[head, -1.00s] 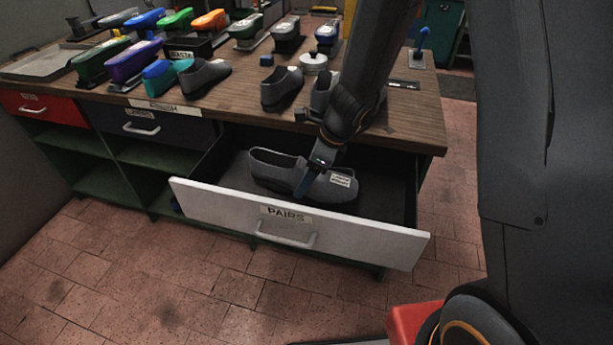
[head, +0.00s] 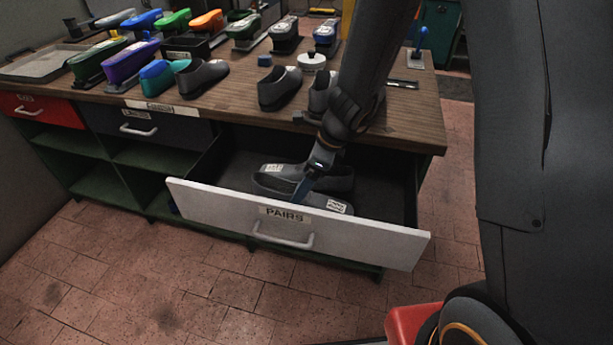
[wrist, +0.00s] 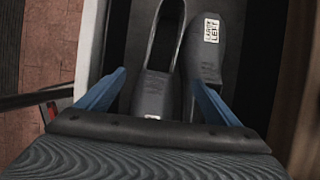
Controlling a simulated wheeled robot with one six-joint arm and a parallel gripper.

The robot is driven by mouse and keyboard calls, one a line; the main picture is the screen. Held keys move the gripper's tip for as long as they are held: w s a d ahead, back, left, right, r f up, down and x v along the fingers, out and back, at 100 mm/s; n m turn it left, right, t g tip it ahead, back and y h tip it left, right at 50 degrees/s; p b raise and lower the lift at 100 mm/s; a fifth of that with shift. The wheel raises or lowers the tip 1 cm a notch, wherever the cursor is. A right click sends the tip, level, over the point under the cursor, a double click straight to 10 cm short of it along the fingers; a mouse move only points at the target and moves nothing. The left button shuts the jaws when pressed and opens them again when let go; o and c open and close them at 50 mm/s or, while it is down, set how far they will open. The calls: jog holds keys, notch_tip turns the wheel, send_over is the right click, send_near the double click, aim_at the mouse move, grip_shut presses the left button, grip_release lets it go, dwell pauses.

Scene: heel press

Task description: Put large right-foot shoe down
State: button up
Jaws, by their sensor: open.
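The large right-foot shoe (head: 318,209), grey, lies in the open PAIRS drawer (head: 375,239) just behind its front panel, toe to the right with a white label. Its lower part is hidden by the panel. A second grey shoe, labelled LARGE LEFT in the wrist view (wrist: 207,55), lies beside it, deeper in the drawer, toe to the left. My gripper (head: 304,188) is low over the right-foot shoe. In the wrist view its blue fingers (wrist: 158,82) are spread, with the right-foot shoe (wrist: 155,95) between them, the right finger overlapping the left-foot shoe.
The wooden benchtop (head: 225,105) above holds more grey shoes (head: 280,88), coloured shoe forms (head: 130,60) and a small round pot (head: 311,61). The white drawer front stands close beside my gripper. The drawer's right side (head: 390,200) is bare.

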jog(key=shift+r+p, duration=0.4)
jog(key=shift+r, duration=0.05)
jog(key=v, duration=1.2)
jog(key=s+d+n+h, duration=0.2)
jog(key=s+d+n, duration=0.3)
jog(key=n, duration=0.6)
jog(key=s+d+n+h, duration=0.2)
jog(key=s+d+n, duration=0.3)
jog(key=s+n, duration=0.3)
jog(key=n+p, duration=0.1)
jog(key=n, duration=0.2)
jog(key=shift+s+d+r+g, duration=0.15)
jog(key=shift+s+d+g, duration=0.15)
jog(key=shift+d, duration=0.05)
